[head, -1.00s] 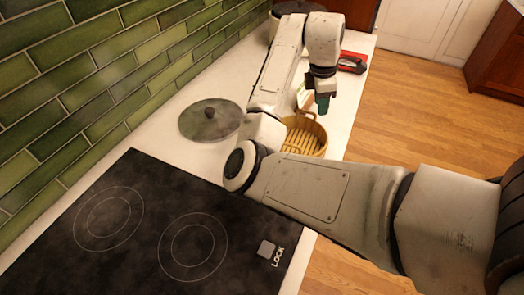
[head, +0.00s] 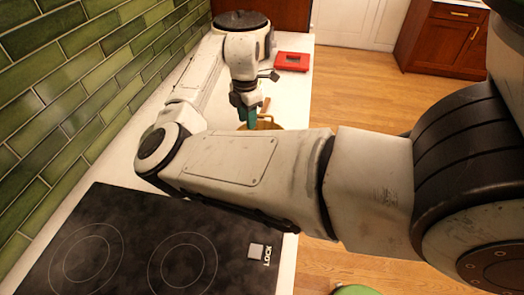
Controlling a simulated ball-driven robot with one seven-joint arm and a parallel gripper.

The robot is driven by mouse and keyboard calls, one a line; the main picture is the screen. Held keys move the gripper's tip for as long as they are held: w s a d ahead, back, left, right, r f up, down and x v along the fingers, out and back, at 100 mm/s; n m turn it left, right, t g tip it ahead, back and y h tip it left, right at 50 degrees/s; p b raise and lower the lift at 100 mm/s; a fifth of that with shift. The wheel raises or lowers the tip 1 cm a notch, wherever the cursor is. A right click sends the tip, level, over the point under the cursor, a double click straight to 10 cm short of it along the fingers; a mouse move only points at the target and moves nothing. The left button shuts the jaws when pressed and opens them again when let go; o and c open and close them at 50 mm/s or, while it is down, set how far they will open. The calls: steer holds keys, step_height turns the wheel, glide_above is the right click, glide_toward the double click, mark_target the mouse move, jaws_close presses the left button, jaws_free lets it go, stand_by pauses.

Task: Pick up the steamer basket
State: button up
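The steamer basket (head: 268,123) is a tan, round basket on the white counter. Only a small part of its rim and a brown upright piece show above my forearm; the rest is hidden behind the arm. My gripper (head: 248,118) points down at the basket's left side, with its teal fingers close to the rim. The fingers overlap in this view and their tips are partly hidden, so I cannot tell how far apart they are or whether they touch the basket.
A black cooktop (head: 130,245) lies in front on the white counter (head: 122,150), beside the green tiled wall (head: 60,100). A green object (head: 358,290) shows at the bottom edge. Wooden floor is open at right.

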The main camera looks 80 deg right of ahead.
steer(key=shift+f+p, duration=0.45)
steer(key=shift+f, duration=1.75)
jaws_close()
